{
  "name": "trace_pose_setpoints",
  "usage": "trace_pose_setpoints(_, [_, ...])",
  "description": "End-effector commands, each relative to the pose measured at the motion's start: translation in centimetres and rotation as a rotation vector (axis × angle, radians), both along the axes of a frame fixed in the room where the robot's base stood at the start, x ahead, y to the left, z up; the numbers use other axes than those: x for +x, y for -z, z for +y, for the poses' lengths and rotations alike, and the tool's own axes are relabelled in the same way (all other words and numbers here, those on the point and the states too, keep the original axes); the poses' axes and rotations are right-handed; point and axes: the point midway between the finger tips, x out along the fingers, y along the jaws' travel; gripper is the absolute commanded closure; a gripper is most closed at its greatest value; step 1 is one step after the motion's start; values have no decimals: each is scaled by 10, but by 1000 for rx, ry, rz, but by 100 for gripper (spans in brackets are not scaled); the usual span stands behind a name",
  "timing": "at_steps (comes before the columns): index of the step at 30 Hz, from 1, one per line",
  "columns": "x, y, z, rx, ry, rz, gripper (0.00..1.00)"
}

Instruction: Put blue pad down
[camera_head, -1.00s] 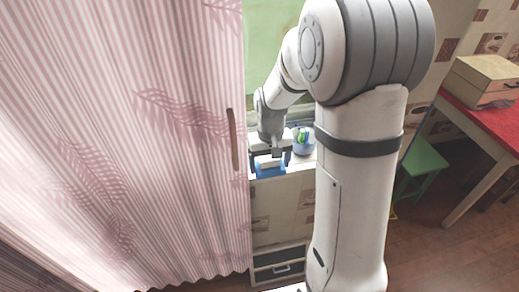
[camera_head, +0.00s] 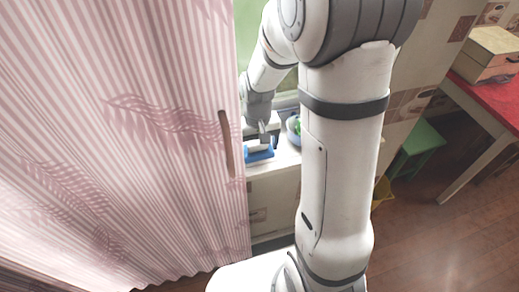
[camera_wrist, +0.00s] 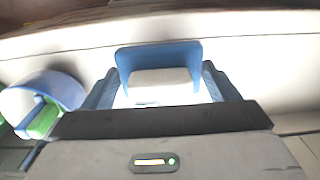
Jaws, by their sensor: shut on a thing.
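The blue pad (camera_head: 260,154) has a white block-like upper part and shows just right of the pink striped panel in the head view. My gripper (camera_head: 262,139) points down and is shut on the pad's white part. In the wrist view the blue pad (camera_wrist: 157,53) stands out beyond the white part, which lies between the fingers of my gripper (camera_wrist: 158,88). The pad is at the pale counter (camera_head: 285,159). I cannot tell whether its underside touches the counter.
A blue-rimmed bowl (camera_head: 293,128) with something green in it stands close on the right; it also shows in the wrist view (camera_wrist: 68,88). The striped panel (camera_head: 150,130) with a handle closes off the left. A green stool (camera_head: 418,145) and red-topped table (camera_head: 488,95) stand right.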

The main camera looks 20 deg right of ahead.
Motion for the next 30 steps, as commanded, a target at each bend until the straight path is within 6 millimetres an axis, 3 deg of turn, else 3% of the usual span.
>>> trace_pose_setpoints(5, [-1, 23, 0, 0, 1, 4, 37])
trace_pose_setpoints(17, [0, 29, -1, 0, 2, 1, 37])
trace_pose_setpoints(18, [0, 27, -1, 0, 2, 1, 16])
trace_pose_setpoints(24, [0, 27, -1, 0, 2, 1, 0])
trace_pose_setpoints(30, [0, 26, -1, 0, 3, 1, 0])
